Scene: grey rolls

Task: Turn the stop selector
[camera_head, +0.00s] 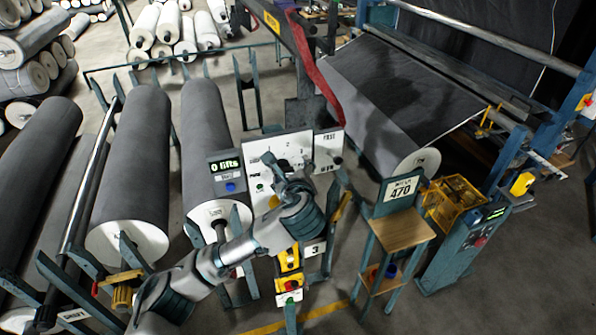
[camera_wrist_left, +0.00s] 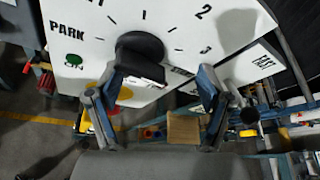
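The stop selector is a black knob (camera_wrist_left: 140,52) on a white panel (camera_wrist_left: 85,25) with tick marks, PARK at left and the numbers 2 and 3 at right. Its bar end points down and right in the left wrist view. My left gripper (camera_wrist_left: 160,82) is open at the knob's lower edge. Its left finger is close beside the knob, and its right finger stands apart over the panel. I cannot tell whether either touches. My right gripper is not in view.
A FAST/SLOW-type side panel (camera_head: 328,148) adjoins at right.

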